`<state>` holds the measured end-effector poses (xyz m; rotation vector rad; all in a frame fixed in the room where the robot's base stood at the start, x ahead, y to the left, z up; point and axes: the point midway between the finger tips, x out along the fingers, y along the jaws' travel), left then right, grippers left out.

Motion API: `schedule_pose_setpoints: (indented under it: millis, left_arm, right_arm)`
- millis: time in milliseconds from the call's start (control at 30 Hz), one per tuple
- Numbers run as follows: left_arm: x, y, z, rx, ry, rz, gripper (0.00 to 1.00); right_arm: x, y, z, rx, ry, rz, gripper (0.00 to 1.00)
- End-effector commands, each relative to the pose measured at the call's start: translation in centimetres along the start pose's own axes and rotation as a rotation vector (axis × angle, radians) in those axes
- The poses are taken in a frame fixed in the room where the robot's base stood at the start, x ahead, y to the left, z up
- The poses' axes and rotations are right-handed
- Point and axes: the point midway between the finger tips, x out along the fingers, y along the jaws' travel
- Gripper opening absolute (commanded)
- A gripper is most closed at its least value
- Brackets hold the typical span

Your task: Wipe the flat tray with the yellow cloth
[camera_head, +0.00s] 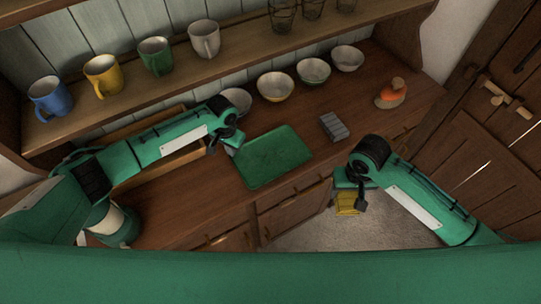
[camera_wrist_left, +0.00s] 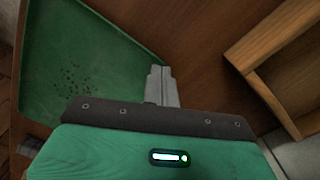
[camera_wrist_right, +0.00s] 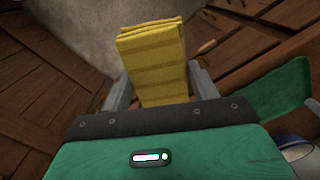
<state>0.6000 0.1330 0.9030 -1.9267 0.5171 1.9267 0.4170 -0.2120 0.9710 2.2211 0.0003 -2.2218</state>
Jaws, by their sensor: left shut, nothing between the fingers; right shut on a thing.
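The flat tray (camera_head: 272,160) is green and lies on the wooden counter near its front edge. In the left wrist view the tray (camera_wrist_left: 75,40) shows a patch of dark specks (camera_wrist_left: 76,80). My left gripper (camera_head: 234,145) is shut and empty at the tray's upper left corner; I cannot tell whether it touches. Its closed fingers show in the left wrist view (camera_wrist_left: 160,86). My right gripper (camera_head: 346,192) is shut on the folded yellow cloth (camera_head: 347,205), in front of the counter, right of the tray. The cloth (camera_wrist_right: 153,55) hangs between its fingers.
A grey ridged block (camera_head: 334,126) lies right of the tray, and an orange item (camera_head: 391,94) farther right. Several bowls (camera_head: 275,87) stand along the back. Mugs (camera_head: 155,56) stand on the shelf above. A wooden box (camera_wrist_left: 255,60) is left of the tray.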

Motion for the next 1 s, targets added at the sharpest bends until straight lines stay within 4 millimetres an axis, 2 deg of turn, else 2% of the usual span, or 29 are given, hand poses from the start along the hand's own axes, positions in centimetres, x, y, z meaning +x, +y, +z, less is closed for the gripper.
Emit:
schedule_pose_setpoints:
  millis: [267,1000]
  left_arm:
    - [-0.6,0.0,0.0,0.0,0.0,0.0,0.0]
    - [-6.0,0.0,0.0,-0.001,-0.001,0.0,0.0]
  right_arm:
    - [-0.7,0.0,0.0,0.0,0.0,0.0,0.43]
    - [-6.5,0.0,0.0,0.0,0.0,0.0,0.43]
